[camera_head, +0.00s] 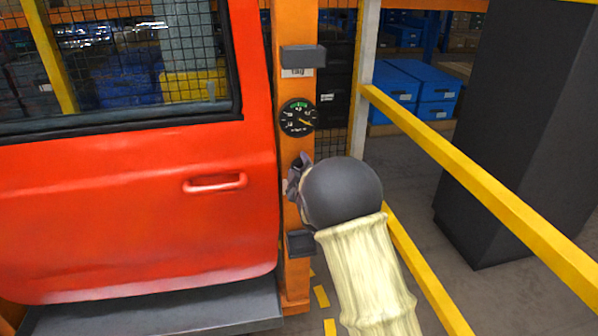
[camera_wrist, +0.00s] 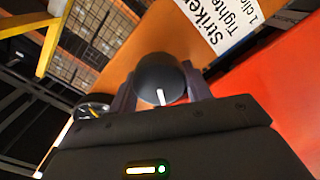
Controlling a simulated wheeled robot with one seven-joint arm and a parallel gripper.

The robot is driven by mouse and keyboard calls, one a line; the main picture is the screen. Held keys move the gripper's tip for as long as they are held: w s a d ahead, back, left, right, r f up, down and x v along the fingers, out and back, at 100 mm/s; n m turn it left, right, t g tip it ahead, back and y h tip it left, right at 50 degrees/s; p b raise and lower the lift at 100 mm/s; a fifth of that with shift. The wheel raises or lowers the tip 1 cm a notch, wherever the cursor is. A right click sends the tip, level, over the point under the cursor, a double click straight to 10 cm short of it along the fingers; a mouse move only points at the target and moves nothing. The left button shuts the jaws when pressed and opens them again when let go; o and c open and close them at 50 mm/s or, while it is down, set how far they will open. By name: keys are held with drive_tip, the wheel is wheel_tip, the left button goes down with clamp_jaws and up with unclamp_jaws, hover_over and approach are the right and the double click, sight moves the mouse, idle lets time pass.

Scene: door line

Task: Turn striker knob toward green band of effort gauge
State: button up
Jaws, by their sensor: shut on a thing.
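The striker knob (camera_wrist: 157,76) is round and black with a white mark on its face, on the orange post (camera_wrist: 160,30). My gripper (camera_wrist: 160,95) is shut on it, one finger on each side. In the head view my gripper (camera_head: 297,180) is at the post just below the gauge, and my wrist hides the knob. The effort gauge (camera_head: 298,117) is a black dial with a green band at its top. Its yellow needle points to the lower right, outside the green. Part of the gauge (camera_wrist: 93,106) shows in the wrist view.
A red door (camera_head: 130,210) stands close left of the post. A printed striker label (camera_wrist: 225,18) is beside the knob, partly cut off. Dark blocks (camera_head: 303,57) sit on the post above the gauge and below my gripper. A yellow rail (camera_head: 480,190) runs along the right.

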drive_tip(key=shift+a+f+n, duration=0.1)
drive_tip(key=shift+n, duration=0.2)
drive_tip(key=o, duration=0.9)
drive_tip(key=shift+o, duration=0.2)
drive_tip(key=shift+s, duration=0.15)
drive_tip(key=v, duration=1.7)
drive_tip(key=shift+s, duration=0.1)
